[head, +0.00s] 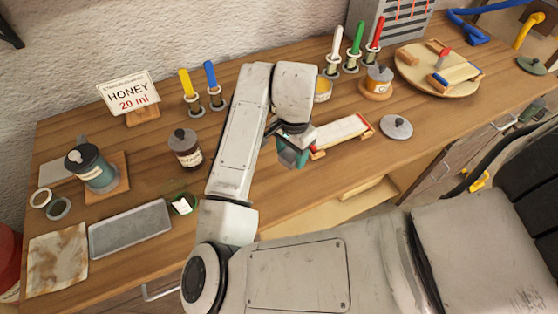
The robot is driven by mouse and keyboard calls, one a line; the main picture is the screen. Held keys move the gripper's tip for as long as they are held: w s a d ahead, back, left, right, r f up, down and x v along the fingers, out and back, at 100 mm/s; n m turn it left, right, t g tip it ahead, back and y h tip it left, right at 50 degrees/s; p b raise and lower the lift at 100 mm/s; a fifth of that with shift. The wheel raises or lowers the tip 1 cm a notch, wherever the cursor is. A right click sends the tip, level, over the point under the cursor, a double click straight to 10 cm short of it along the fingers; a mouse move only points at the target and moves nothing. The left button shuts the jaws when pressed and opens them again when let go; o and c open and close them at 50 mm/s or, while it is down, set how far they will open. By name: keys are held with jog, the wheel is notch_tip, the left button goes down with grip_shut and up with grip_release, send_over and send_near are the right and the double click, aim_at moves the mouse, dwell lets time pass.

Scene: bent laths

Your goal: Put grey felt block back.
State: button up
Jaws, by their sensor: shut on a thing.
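My gripper (291,150) is low over the middle of the wooden bench, at the left end of a white board with wooden, red-tipped rails (340,137). It is shut on a small grey-green block (292,157), which shows just below the jaws. My wrist hides the upper part of the block and most of the fingers. I cannot tell for sure that this is the grey felt block, or whether it touches the bench. No other grey felt block is plain to see.
A loose round lid (397,128) and a round wooden board (408,66) are on the right. An open drawer (340,203) is below the front edge.

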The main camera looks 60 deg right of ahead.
aim_at(280, 170)
jog(key=w+f, duration=0.3)
jog(key=shift+f, duration=0.25)
notch_tip(280, 170, down, 3)
jog(key=shift+w+r+p, duration=0.1)
jog(key=shift+w+p, duration=0.05)
jog(key=shift+p, duration=0.6)
jog(key=shift+f, duration=0.4)
jog(key=shift+f, duration=0.1)
jog(key=o, duration=1)
notch_tip(280, 170, up, 12)
jog(key=b, duration=0.1)
jog(key=shift+b, duration=0.35)
